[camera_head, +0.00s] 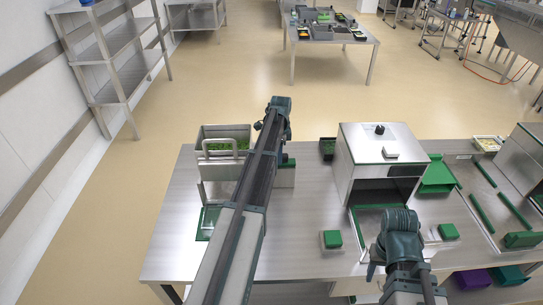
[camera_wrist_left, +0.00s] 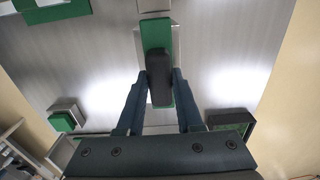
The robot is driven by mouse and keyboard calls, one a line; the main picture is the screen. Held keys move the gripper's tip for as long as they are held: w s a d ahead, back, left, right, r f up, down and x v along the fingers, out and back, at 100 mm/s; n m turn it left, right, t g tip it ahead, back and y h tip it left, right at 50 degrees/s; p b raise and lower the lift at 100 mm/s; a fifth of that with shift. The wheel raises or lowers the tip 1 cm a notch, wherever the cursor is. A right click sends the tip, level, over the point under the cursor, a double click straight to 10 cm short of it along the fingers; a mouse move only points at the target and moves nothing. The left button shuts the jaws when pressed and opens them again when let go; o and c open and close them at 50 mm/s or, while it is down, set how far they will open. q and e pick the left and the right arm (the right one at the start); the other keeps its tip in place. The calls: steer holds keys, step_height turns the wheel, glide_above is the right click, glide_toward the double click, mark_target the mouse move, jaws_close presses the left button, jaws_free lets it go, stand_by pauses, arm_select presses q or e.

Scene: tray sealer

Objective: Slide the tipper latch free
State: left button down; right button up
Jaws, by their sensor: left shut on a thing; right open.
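My left gripper (camera_wrist_left: 159,80) is shut on a black handle (camera_wrist_left: 160,92), one finger on each side. The handle sits on a green strip (camera_wrist_left: 157,35) with a pale metal plate behind it. I take this as the tipper latch. In the head view, my own arm hides the left fingertips and the handle. The tipper's steel bin (camera_head: 224,131), with green contents, stands left of that arm. A bit of green (camera_head: 290,161) shows just right of the arm. My right arm is at the lower right, but its fingers cannot be made out.
A steel sealer box (camera_head: 378,150) stands right of my left arm. A black crate with green contents (camera_head: 327,149) is near the far table edge. Green blocks (camera_head: 332,239) and a green pad (camera_head: 207,222) lie nearer. Bare table (camera_head: 290,225) lies between.

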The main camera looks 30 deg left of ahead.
arm_select(q)
steer(key=shift+w+d, duration=0.3)
steer(key=shift+d, duration=0.1)
steer(key=shift+a, duration=0.1)
steer(key=c, duration=1)
jaws_free()
steer(key=o, duration=0.4)
steer(key=shift+o, duration=0.2)
